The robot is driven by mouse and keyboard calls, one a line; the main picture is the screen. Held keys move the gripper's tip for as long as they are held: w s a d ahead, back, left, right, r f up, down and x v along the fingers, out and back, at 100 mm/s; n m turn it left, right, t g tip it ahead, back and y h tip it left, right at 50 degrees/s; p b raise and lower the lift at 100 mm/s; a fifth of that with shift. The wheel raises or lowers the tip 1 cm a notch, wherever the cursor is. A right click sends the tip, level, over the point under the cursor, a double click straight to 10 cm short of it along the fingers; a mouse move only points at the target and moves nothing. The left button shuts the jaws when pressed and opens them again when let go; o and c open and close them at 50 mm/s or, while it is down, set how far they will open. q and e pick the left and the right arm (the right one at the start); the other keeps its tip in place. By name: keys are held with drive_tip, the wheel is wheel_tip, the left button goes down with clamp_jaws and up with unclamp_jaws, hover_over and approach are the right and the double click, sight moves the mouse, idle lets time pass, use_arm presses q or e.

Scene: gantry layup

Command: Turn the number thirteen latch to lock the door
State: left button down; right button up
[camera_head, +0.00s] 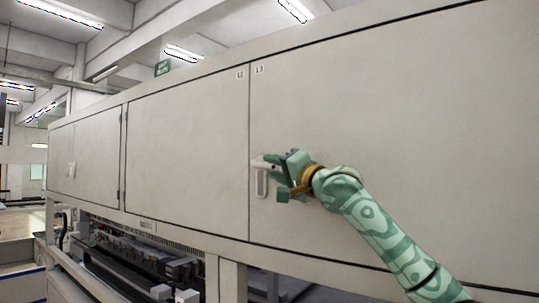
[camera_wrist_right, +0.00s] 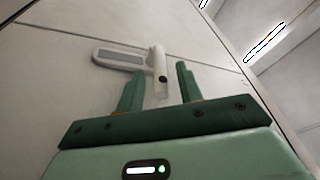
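The number thirteen latch (camera_head: 261,183) is a pale fitting near the left edge of the right-hand door (camera_head: 400,110), just right of the seam under the small number labels. Its upright base plate is grey in the middle, and its lever sticks out at the top. My right gripper (camera_head: 277,176) is at the latch. In the wrist view the latch lever (camera_wrist_right: 159,72) points between the two green fingers of my right gripper (camera_wrist_right: 158,88), with gaps on both sides. The fingers stand open. My left gripper is not in view.
The neighbouring door (camera_head: 185,145) to the left looks flush and has its own label. A further handle (camera_head: 71,170) is at the far left. Below the doors are an open bay with machinery (camera_head: 140,255) and a pale post (camera_head: 232,280). A green sign (camera_head: 162,68) hangs behind.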

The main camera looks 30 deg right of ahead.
drive_tip(key=shift+p+x, duration=0.4)
drive_tip(key=shift+x, duration=0.85)
